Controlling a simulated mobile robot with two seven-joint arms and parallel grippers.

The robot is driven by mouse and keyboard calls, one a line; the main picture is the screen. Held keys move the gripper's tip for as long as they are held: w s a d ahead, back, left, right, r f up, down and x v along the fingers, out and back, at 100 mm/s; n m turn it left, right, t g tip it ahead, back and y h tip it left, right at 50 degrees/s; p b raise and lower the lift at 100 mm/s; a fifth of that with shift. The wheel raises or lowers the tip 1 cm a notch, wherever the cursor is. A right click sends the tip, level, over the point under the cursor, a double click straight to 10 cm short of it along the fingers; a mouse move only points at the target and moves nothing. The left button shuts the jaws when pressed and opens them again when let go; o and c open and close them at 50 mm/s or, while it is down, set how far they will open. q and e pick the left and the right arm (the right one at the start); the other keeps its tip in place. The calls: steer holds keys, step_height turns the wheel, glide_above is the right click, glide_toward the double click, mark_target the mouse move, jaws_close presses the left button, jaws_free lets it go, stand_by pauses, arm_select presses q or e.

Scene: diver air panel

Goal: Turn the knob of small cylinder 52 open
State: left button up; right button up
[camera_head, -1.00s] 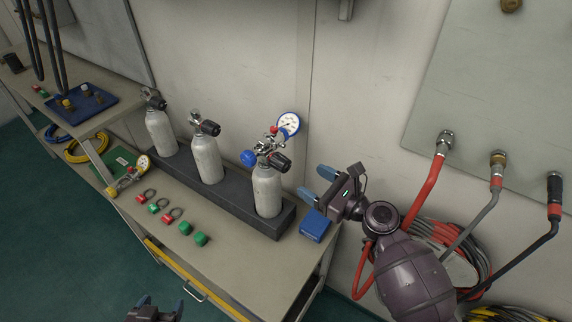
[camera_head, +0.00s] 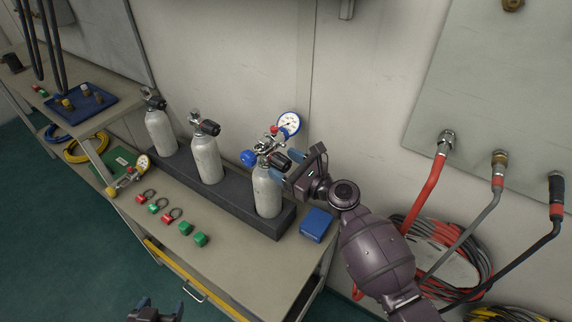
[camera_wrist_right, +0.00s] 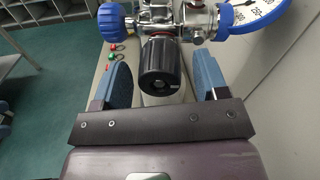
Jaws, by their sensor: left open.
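Three grey cylinders stand upright in a dark rack; no numbers are readable. The right-hand cylinder (camera_head: 267,192) carries a regulator with a blue knob (camera_head: 248,158), a gauge (camera_head: 289,123) and a black valve knob (camera_head: 281,161). My right gripper (camera_head: 288,165) is at this black knob. In the right wrist view the black knob (camera_wrist_right: 161,66) lies between the two blue fingers of my right gripper (camera_wrist_right: 164,80), with a gap on both sides, so it is open. My left gripper (camera_head: 157,312) is open and empty at the bottom edge, away from the cylinders.
The rack (camera_head: 232,203) sits on the bench. A blue box (camera_head: 316,225) is just right of it. Green caps (camera_head: 200,239) and small tagged rings lie in front. Red, grey and black hoses (camera_head: 429,185) hang on the right wall.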

steer(key=c, duration=0.8)
steer(key=shift+c, duration=0.2)
